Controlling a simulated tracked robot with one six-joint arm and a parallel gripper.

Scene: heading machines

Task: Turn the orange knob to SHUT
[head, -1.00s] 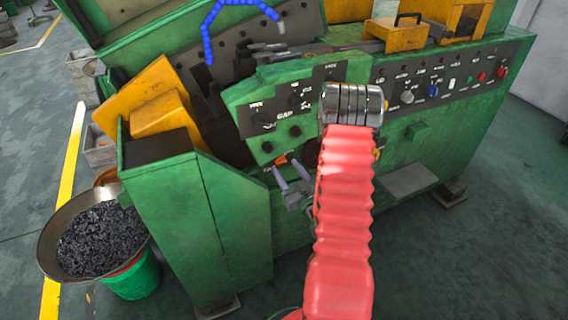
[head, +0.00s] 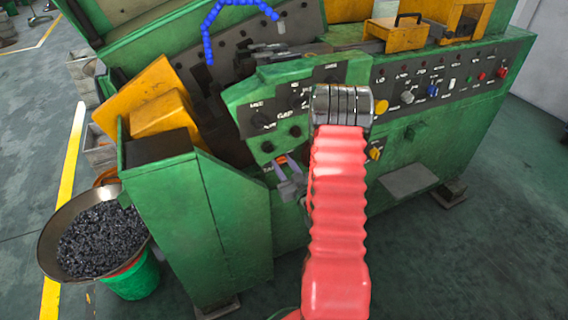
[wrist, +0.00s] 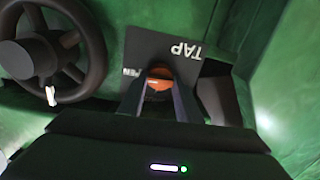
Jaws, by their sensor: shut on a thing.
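The orange knob (wrist: 159,80) sits on a dark plate (wrist: 150,50) lettered TAP, with part of the word OPEN at its left; no SHUT mark is readable. In the wrist view my gripper (wrist: 160,88) is shut on the knob, with one finger on each side of it. The fingers hide part of the knob, so its exact angle is hard to tell. In the head view my gripper (head: 287,164) is at the front of the green machine, below the dials, and the orange knob (head: 281,159) shows only as a small patch at the fingertips.
A dark handwheel (wrist: 48,58) with a pale handle is left of the knob in the wrist view. The head view shows a yellow knob (head: 375,153) right of my arm, a row of buttons (head: 440,85) on the panel, and a pan of dark pieces (head: 97,240) at left.

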